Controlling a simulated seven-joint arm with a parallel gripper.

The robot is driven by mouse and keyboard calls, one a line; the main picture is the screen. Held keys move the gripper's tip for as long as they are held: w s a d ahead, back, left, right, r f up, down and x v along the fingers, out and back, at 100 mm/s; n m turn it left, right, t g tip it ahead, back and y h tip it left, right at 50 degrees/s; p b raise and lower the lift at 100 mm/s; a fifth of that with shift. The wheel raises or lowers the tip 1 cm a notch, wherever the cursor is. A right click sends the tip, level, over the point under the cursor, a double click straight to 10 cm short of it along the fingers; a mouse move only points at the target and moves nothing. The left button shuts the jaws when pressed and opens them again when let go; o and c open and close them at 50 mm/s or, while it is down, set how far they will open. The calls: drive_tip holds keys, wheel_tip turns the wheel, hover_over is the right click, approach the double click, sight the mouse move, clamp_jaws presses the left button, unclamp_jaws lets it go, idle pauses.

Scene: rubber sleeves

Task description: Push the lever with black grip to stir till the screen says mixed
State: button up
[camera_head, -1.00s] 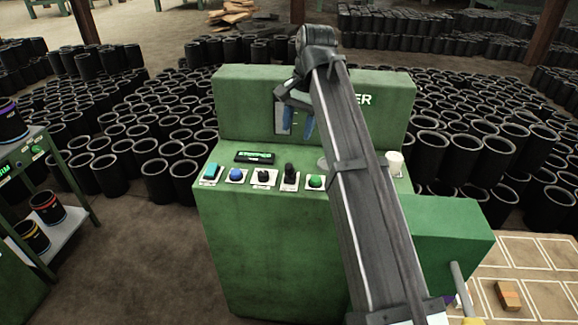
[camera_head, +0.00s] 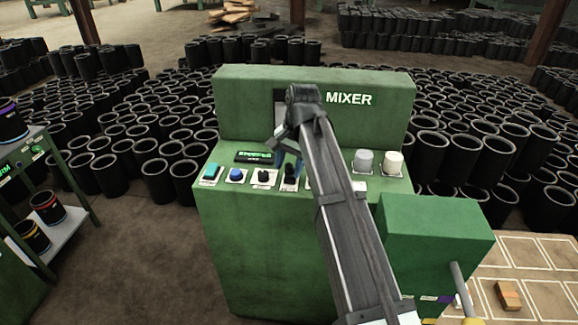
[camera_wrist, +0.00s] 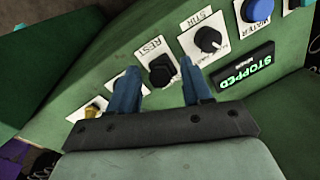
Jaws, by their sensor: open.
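The green mixer (camera_head: 250,225) stands in the middle of the head view. Its small screen (camera_head: 254,157) reads STOPPED, clear in the wrist view (camera_wrist: 242,70). The lever with black grip (camera_head: 289,183) is on a white plate marked REST, right of a black STIR knob (camera_head: 264,176). My gripper (camera_head: 290,165) is open, pointing down over this lever. In the wrist view the black grip (camera_wrist: 162,71) shows in the gap between the blue fingertips, with no clear contact. I cannot tell whether the tips reach down beside it.
A blue WATER button (camera_head: 236,174) and a teal button (camera_head: 212,171) sit left of the knob. A grey cylinder (camera_head: 363,160) and a white one (camera_head: 393,162) stand on the mixer top, right. My arm hides part of the panel. Black sleeves crowd the floor behind.

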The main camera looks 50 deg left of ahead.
drive_tip(key=shift+f, duration=0.4)
clamp_jaws()
idle(0.5)
